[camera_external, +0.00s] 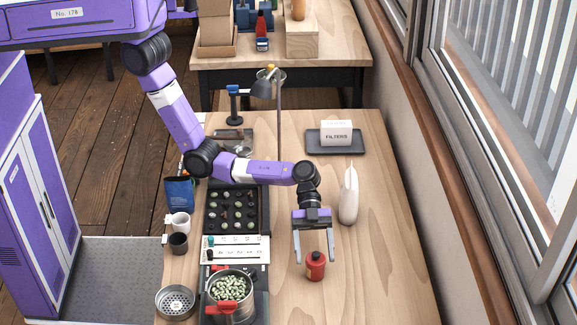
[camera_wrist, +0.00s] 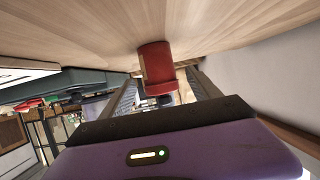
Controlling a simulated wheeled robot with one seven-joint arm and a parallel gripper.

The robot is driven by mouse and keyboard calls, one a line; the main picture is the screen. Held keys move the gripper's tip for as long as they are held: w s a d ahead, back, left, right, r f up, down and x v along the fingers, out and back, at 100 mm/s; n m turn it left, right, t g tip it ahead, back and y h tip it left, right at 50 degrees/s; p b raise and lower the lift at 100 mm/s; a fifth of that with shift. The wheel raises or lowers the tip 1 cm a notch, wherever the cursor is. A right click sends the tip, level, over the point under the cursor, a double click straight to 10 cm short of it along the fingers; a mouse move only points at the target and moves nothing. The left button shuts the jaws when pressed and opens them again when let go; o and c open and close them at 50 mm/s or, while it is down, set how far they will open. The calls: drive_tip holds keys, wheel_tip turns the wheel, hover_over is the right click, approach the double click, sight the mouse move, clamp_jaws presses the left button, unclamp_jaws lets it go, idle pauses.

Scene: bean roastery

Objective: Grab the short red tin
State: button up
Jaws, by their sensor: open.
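In the wrist view the tin (camera_wrist: 156,67) appears ahead, between and beyond the finger ends (camera_wrist: 160,78), nearer the left one. I cannot tell whether a finger touches it. Nothing is held.
A white bag-like item (camera_external: 349,195) stands behind and right of the tin. The table right of the tin (camera_external: 385,275) is clear.

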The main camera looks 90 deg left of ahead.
sight(317, 278)
drive_tip(key=b+x, duration=0.1)
drive_tip(key=x, duration=0.2)
drive_tip(key=b+x, duration=0.1)
drive_tip(key=x, duration=0.2)
drive_tip(key=shift+d+f, duration=0.15)
drive_tip(key=shift+f, duration=0.35)
drive_tip(key=shift+c, duration=0.4)
drive_tip(key=c, duration=1.4)
drive_tip(key=shift+o, duration=0.2)
drive_tip(key=shift+r, duration=0.1)
